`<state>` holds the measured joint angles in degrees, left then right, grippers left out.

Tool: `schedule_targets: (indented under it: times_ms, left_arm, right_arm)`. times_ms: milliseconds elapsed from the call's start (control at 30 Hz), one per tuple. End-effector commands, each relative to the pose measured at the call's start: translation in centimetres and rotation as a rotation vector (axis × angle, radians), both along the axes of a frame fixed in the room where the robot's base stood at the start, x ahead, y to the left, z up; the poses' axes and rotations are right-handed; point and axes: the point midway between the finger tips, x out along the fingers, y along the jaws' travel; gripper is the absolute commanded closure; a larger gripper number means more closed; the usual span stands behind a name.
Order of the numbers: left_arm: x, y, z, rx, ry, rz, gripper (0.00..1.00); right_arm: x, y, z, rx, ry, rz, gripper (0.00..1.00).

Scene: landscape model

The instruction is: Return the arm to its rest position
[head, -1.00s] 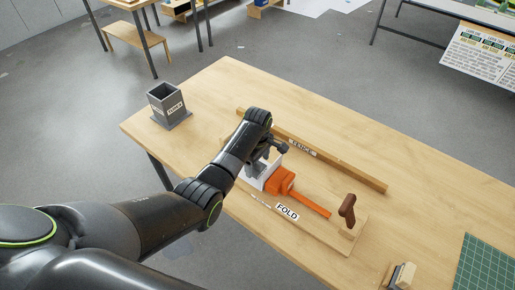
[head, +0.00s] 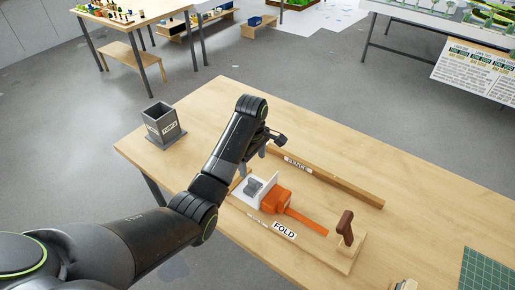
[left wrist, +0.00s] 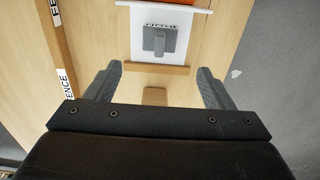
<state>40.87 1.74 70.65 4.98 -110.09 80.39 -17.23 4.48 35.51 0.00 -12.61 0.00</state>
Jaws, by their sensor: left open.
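My left arm comes in from the left in the head view. My left gripper (head: 268,146) is above the table near the fence, partly hidden behind its own wrist. In the left wrist view its two fingers (left wrist: 158,85) are spread wide with nothing between them. Beyond them lies a white sheet (left wrist: 203,33) with a grey block (left wrist: 160,40) on it. In the head view the grey block (head: 253,187) sits by the white sheet, next to an orange tool (head: 277,200). The gripper is apart from these. My right gripper is out of view.
A wooden table (head: 420,190) carries a fence strip (head: 340,181), a board labelled FOLD (head: 284,230) with a brown handle (head: 345,226), a grey holder (head: 161,125) at the far left and a green mat (head: 488,268) at the right. The table's back right is clear.

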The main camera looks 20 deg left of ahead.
Motion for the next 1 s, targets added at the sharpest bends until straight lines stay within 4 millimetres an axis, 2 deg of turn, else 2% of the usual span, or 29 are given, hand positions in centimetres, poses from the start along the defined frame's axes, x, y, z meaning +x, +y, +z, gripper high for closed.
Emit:
schedule_targets:
  times_ms: [233, 367, 500, 700, 867, 1000]
  left_arm:
    - [-0.4, 0.2, -0.5, -0.001, -0.003, -0.011, 0.24]
    - [-2.2, 1.5, -2.5, -0.004, -0.023, -0.076, 0.24]
    - [-6.2, 3.7, -5.6, 0.002, -0.062, -0.21, 0.24]
    - [-13.2, 6.8, -8.6, 0.04, -0.126, -0.424, 0.24]
    - [-19.2, 9.0, -9.5, 0.093, -0.164, -0.599, 0.24]
    - [-24.7, 10.6, -9.1, 0.152, -0.184, -0.757, 0.24]
  right_arm:
    - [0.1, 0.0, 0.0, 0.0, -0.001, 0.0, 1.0]
    - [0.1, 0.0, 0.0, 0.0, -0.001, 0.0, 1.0]
    - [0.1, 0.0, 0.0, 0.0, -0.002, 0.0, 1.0]
    - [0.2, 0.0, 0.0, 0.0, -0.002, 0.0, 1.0]
    - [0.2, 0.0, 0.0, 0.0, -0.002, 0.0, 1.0]
    - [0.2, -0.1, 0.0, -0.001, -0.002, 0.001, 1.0]
